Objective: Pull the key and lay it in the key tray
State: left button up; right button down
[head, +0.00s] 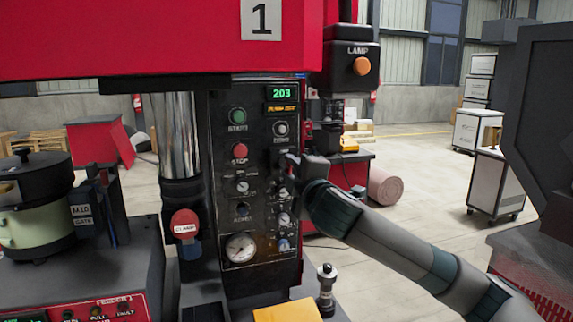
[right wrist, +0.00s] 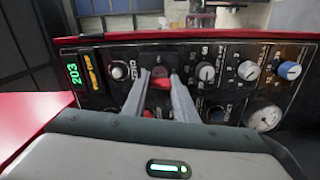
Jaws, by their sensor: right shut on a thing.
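The control panel (head: 262,190) is the dark upright face in the middle of the head view. My right gripper (head: 289,163) reaches in from the right to the panel's right column, just below the ZERO knob. In the right wrist view its two fingers (right wrist: 163,88) are shut on a red key (right wrist: 160,82) in front of the panel. I cannot tell whether the key is still seated in its switch. In the head view the gripper mostly hides it. A yellow surface (head: 287,312) lies low in front of the panel; I cannot tell whether it is the key tray.
Several knobs, buttons and a round gauge (head: 240,247) surround the gripper on the panel. A chrome column (head: 174,135) and a red clamp button (head: 185,223) stand to the left. A small metal post (head: 326,285) stands at the lower right. A lamp box (head: 357,65) hangs above.

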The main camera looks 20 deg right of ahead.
aim_at(290, 173)
pick_arm(q)
jog(key=shift+r+p, duration=0.45)
jog(key=shift+r, duration=0.05)
pick_arm(e)
jog(key=shift+s, duration=2.3)
jog(key=shift+d, duration=0.1)
